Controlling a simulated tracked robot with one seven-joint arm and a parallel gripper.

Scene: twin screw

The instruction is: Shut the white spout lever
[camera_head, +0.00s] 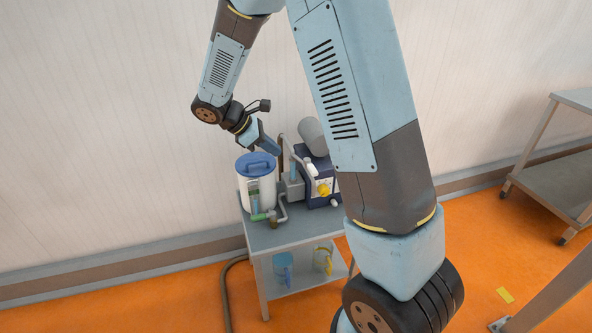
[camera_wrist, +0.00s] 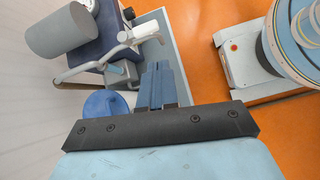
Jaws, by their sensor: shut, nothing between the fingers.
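In the head view, a dark blue machine (camera_head: 322,193) stands on a small metal cart. A white lever-like part (camera_head: 311,169) is on its front, above a yellow part (camera_head: 324,188). In the wrist view, a white handle-like part (camera_wrist: 146,30) sticks out beside the machine's dark blue body (camera_wrist: 90,55); I take it to be the spout lever, but its exact setting cannot be told. My gripper (camera_head: 275,148) is shut and empty, above the cart and left of the machine. In the wrist view, the fingertips (camera_wrist: 158,66) are together, apart from the white part.
A white drum with a blue lid (camera_head: 257,168) stands on the cart (camera_head: 284,236) left of the machine. A grey cylinder (camera_head: 312,134) and bent grey pipes (camera_head: 285,205) are close by. Jugs (camera_head: 283,267) stand on the lower shelf. A metal table (camera_head: 560,150) is at right.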

